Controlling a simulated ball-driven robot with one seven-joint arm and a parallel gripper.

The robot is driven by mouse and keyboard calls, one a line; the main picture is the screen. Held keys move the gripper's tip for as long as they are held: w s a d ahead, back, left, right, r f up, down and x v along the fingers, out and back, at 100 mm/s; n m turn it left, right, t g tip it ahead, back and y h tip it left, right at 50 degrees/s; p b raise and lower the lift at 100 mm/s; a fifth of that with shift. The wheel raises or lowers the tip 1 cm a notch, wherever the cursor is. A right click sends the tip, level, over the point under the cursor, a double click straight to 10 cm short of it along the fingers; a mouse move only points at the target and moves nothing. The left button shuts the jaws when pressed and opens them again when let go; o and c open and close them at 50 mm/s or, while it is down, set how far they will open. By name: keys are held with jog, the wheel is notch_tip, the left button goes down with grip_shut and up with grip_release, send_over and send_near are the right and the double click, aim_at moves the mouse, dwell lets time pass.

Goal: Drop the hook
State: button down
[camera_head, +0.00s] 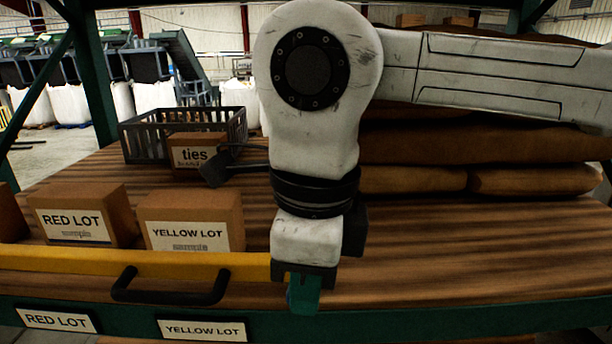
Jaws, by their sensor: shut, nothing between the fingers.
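My gripper (303,293) points straight down at the front edge of the wooden shelf, with its teal fingers together and nothing visible between them. A yellow bar (130,262) with a black handle (170,297) runs along the shelf front from the left and reaches the left side of my gripper. I cannot tell whether they touch, or whether the bar is the hook. A dark tool with a flat end (214,172) lies by the ties box; its right end goes behind my arm. No plain hook shape shows.
On the shelf (450,235) stand a RED LOT box (85,203), a YELLOW LOT box (192,208), a ties box (195,142) and a dark crate (228,118). Brown sacks (440,145) are stacked behind my arm. Green posts (97,80) frame the shelf. The right front is clear.

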jog(key=shift+f+t+b, duration=0.8)
jog(key=shift+f+b, duration=0.4)
jog(key=shift+f, duration=0.05)
jog(key=shift+w, duration=0.1)
jog(key=s+r+p, duration=0.2)
jog(key=s+r, duration=0.4)
jog(key=s, duration=0.4)
jog(key=shift+s+d+r, duration=0.15)
jog(key=shift+d+r, duration=0.1)
jog(key=shift+d, duration=0.15)
